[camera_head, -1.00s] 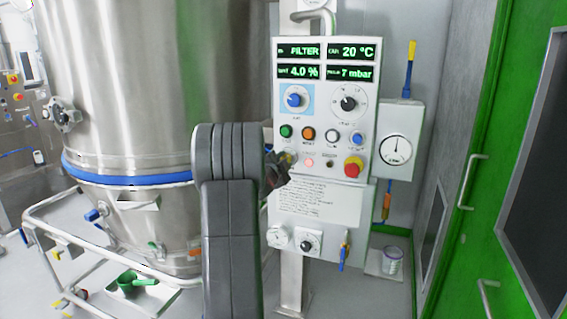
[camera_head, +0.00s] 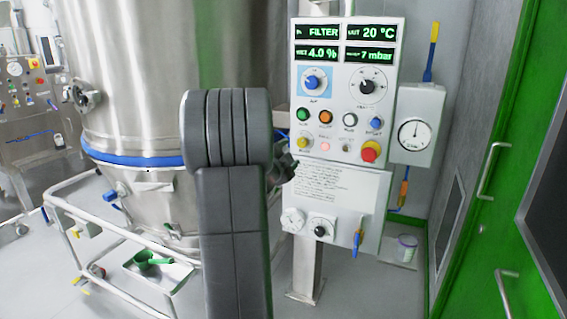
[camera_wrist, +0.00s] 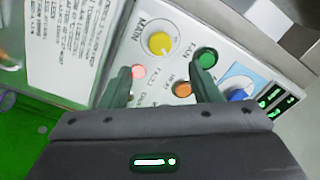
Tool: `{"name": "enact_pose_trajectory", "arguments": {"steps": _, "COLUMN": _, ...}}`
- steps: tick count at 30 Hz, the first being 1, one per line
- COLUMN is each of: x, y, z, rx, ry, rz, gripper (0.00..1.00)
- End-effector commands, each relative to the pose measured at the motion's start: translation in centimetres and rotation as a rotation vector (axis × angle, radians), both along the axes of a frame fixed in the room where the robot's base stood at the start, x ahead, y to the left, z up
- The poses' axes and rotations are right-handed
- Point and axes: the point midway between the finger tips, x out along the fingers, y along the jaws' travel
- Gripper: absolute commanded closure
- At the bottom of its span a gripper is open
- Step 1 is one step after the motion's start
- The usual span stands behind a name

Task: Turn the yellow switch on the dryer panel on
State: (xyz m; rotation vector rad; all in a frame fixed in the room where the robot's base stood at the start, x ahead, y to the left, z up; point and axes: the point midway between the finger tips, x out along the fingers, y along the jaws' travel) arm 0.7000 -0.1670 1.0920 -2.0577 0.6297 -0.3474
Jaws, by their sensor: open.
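The dryer panel (camera_head: 335,100) is a white upright box of displays, knobs and buttons. Its yellow switch (camera_head: 304,143) is at the lower left of the button rows. In the wrist view the yellow switch (camera_wrist: 160,43) is a round knob in a pale ring, labelled MAIN; I cannot tell its setting. My gripper (camera_head: 285,165) is just below and left of the switch in the head view, partly behind my dark arm. In the wrist view my gripper (camera_wrist: 160,68) is open and empty. Its fingers point towards the panel, with the switch ahead between them, apparently untouched.
Near the switch are a green button (camera_wrist: 207,57), an orange button (camera_wrist: 182,89) and a lit red lamp (camera_wrist: 138,72). A red emergency button (camera_head: 370,151) is at the panel's lower right. A steel vessel (camera_head: 135,80) stands left, a green door (camera_head: 505,150) right.

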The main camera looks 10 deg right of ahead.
Motion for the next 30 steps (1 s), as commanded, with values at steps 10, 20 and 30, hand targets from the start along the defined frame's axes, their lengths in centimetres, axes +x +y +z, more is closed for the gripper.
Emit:
{"name": "enact_pose_trajectory", "arguments": {"steps": 10, "x": -3.4, "y": 2.3, "z": 0.0, "rx": 0.001, "ry": -0.001, "rz": 0.000, "gripper": 0.44}}
{"name": "enact_pose_trajectory", "arguments": {"steps": 20, "x": -3.6, "y": 2.4, "z": 0.0, "rx": 0.001, "ry": 0.000, "rz": -0.001, "gripper": 0.44}}
{"name": "enact_pose_trajectory", "arguments": {"steps": 30, "x": -0.7, "y": 0.3, "z": 0.0, "rx": 0.000, "ry": 0.000, "rz": -0.004, "gripper": 0.44}}
